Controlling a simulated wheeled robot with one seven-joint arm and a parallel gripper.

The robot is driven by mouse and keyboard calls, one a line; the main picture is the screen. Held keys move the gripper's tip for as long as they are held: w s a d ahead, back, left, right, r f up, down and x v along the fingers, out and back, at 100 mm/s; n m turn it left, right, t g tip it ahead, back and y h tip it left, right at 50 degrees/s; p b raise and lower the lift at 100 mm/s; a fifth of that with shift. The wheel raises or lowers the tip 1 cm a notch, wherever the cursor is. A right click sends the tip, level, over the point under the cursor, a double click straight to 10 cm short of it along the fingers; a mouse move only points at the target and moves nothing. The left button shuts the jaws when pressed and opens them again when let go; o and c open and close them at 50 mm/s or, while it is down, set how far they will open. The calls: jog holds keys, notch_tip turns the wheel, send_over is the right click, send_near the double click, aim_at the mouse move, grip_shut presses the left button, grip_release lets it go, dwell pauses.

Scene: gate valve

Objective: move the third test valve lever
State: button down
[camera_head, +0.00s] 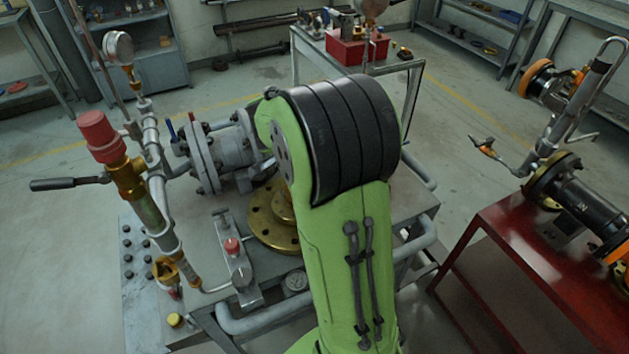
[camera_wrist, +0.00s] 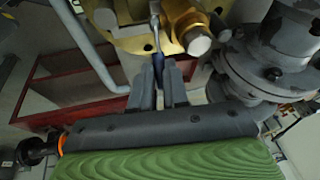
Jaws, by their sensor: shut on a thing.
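In the wrist view, my gripper (camera_wrist: 161,82) has its two dark fingers closed around a narrow blue-sleeved lever (camera_wrist: 158,62). The lever's bare metal shank runs up from the fingers beside a brass valve body (camera_wrist: 185,20). The frames do not show its place in the row, so I cannot tell whether it is the third. In the head view my green and black arm hides my gripper and the held lever. A blue handle (camera_head: 171,131) and a red one stand near the grey flanged valve (camera_head: 220,150), left of my arm.
A brass flange (camera_wrist: 130,40) and a grey pipe (camera_wrist: 85,45) lie close to my fingers. A grey flanged body (camera_wrist: 275,60) stands at the right. In the head view, a red-capped fitting (camera_head: 99,135) rises at left and a red bench (camera_head: 530,270) stands at right.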

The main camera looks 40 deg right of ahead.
jog(key=shift+a+h, duration=0.25)
jog(key=shift+h, duration=0.15)
jog(key=c, duration=1.1)
grip_release()
jog(key=shift+w, duration=0.1)
jog(key=p+v, duration=0.4)
jog(key=v, duration=1.2)
jog(key=shift+p, duration=0.35)
jog(key=shift+w, duration=0.1)
